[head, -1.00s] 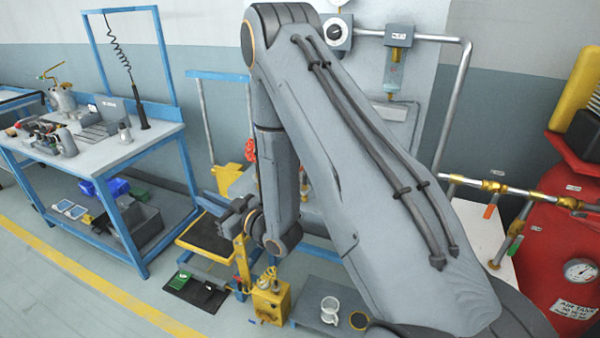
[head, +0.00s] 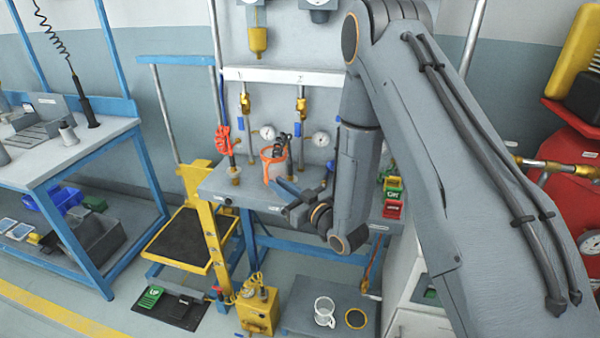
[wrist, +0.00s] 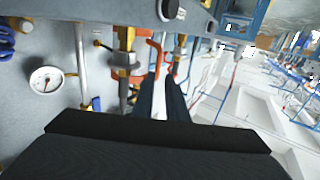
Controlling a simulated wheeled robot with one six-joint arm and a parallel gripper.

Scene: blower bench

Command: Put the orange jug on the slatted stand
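The orange jug (head: 273,163) stands on the grey bench in the head view, with dark items showing at its top. My gripper (head: 283,197) is in front of the bench, just below and right of the jug in the picture. In the wrist view, the two dark fingers (wrist: 161,84) are apart with a narrow gap and nothing clearly held between them. An orange-red piece (wrist: 154,52) shows just past the fingertips; I cannot tell if it is the jug. I cannot clearly pick out the slatted stand.
Gauges and pipes with brass valves (head: 244,103) rise behind the bench (head: 215,182). A yellow-framed step (head: 180,240) stands left of it. A white mug (head: 324,311) and a yellow box (head: 257,310) are low in front. A red tank (head: 570,150) is at right.

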